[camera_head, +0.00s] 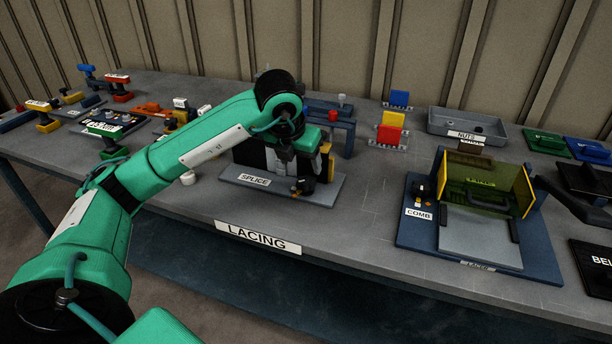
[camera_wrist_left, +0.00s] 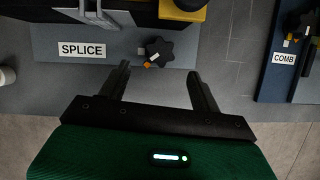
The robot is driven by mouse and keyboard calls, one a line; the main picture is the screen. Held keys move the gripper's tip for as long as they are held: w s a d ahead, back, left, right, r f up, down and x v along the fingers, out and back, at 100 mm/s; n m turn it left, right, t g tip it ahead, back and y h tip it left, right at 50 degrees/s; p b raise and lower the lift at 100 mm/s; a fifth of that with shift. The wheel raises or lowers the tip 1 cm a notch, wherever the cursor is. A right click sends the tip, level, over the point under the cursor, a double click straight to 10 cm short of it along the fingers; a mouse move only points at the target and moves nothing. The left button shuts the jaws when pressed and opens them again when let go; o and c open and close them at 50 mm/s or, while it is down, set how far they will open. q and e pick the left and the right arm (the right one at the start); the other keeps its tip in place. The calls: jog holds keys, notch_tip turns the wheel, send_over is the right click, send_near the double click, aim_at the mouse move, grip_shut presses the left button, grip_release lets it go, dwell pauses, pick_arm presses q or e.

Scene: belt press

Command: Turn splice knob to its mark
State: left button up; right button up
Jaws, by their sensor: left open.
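The splice knob (camera_head: 303,187) is a black lobed knob on the front of the grey SPLICE base plate (camera_head: 240,180). In the left wrist view the knob (camera_wrist_left: 158,52) stands just right of the SPLICE label, beyond the fingertips. An orange pointer (camera_wrist_left: 148,65) shows at its lower left, and a small pale mark (camera_wrist_left: 141,51) shows on the plate at its left. My left gripper (camera_wrist_left: 160,80) is open and empty, its fingers spread wider than the knob and apart from it. In the head view my left arm reaches over the splice press, and the fingertips are hard to make out.
The dark splice press body (camera_head: 255,152) with yellow parts stands right behind the knob. The COMB station (camera_head: 420,244) with its own knob is at the right. A white round piece (camera_head: 188,178) lies left of the plate. The table between the stations is clear.

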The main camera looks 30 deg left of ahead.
aim_at(306, 180)
pick_arm(q)
jog(key=x, duration=0.7)
jog(key=c, duration=1)
